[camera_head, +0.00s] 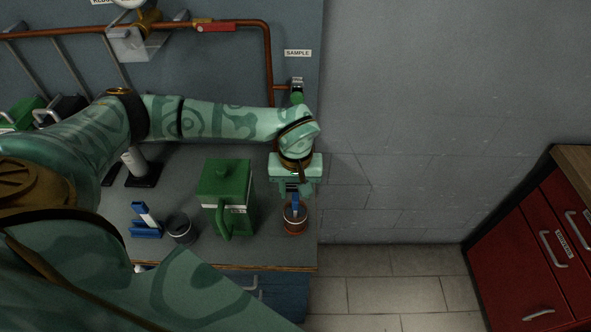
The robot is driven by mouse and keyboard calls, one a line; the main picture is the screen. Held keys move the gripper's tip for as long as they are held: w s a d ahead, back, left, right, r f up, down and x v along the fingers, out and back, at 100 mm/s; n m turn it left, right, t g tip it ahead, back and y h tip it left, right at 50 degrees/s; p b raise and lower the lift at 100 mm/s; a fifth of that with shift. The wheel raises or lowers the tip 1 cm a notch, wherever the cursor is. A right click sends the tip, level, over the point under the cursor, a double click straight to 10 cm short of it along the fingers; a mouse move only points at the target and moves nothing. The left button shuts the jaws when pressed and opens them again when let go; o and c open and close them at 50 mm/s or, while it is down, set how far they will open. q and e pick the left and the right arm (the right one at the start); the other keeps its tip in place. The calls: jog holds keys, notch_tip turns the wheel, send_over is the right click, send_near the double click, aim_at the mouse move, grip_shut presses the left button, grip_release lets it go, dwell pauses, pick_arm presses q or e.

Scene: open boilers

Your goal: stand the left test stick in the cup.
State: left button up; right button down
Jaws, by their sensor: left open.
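A reddish-brown cup (292,230) stands near the right front corner of the counter. A blue test stick (296,211) stands up in it; its lower end is hidden by the rim. My left gripper (293,194) points down over the cup, open, with its fingers close around the stick's top; whether they touch it is too small to tell. A blue holder (146,232) at the left of the counter carries a white, tilted stick (147,217). My right gripper is out of view.
A green jug (230,191) stands left of the cup, with a dark round pot (180,229) further left. A sample tap (297,95) is on the wall behind my wrist. The counter (270,258) ends just right of the cup. Red drawers (545,245) stand far right.

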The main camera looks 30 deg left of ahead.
pick_arm(q)
notch_tip(320, 180, up, 16)
jog(key=shift+f, duration=0.2)
jog(key=shift+s+f, duration=0.1)
dwell(0.8)
